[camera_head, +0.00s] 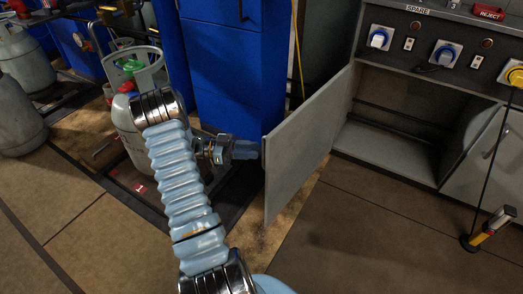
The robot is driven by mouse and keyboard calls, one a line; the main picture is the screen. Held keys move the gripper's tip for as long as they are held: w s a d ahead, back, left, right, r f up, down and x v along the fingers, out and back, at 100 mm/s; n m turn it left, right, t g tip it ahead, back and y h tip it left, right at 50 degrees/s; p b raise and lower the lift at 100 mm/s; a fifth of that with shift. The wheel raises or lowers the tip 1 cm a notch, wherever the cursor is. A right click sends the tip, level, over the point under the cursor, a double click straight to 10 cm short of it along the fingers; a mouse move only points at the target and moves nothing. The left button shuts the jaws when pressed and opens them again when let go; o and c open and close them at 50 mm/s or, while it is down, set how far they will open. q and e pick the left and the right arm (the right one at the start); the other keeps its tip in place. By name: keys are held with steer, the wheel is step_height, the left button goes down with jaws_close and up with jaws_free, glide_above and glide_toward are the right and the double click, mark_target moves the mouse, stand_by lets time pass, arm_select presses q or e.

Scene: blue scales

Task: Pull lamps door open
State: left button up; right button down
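The grey cabinet door (305,145) stands swung out from the grey cabinet (385,160), whose left compartment is exposed with a shelf and bars inside. My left arm comes up from the bottom of the head view, and its gripper (250,149) is at the free left edge of the door. The fingertips are beside or touching that edge. Whether they are shut on it cannot be told. My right gripper is not in view. I see no lamps in the open compartment.
A second door (490,165) is on the cabinet's right. Knobs and a red REJECT label (488,12) sit above. Gas cylinders (20,120) and a blue cabinet (235,75) are at left.

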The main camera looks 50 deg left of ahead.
arm_select(q)
steer(key=v, duration=0.9)
steer(key=shift+s, duration=0.1)
